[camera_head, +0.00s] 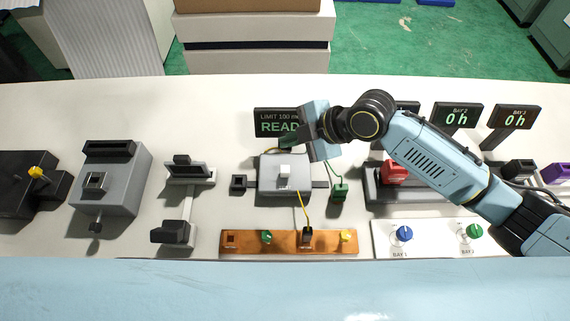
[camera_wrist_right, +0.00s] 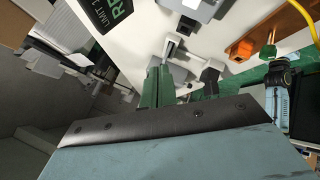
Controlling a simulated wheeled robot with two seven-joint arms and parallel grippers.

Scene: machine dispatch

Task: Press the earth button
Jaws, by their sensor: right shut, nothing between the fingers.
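No button with a readable "earth" label shows. A grey tester box (camera_head: 270,186) with a pale raised switch or button (camera_head: 284,172) on top stands mid-table, in front of the display reading "LIMIT 100" and "READ" (camera_head: 268,124), partly hidden by my right gripper. My right gripper (camera_head: 289,141) is shut and empty, above and behind the box, apart from the pale button. Its closed green fingers (camera_wrist_right: 160,75) show in the right wrist view. An orange terminal board (camera_head: 285,248) lies in front of the box. My left gripper is out of view.
A green clip (camera_head: 340,191) on a wire lies right of the box. A red button block (camera_head: 393,172) is under my right arm. Blue (camera_head: 404,233) and green (camera_head: 474,231) knobs stand at front right. Grey machine (camera_head: 122,180) and black lever fixture (camera_head: 172,232) stand left.

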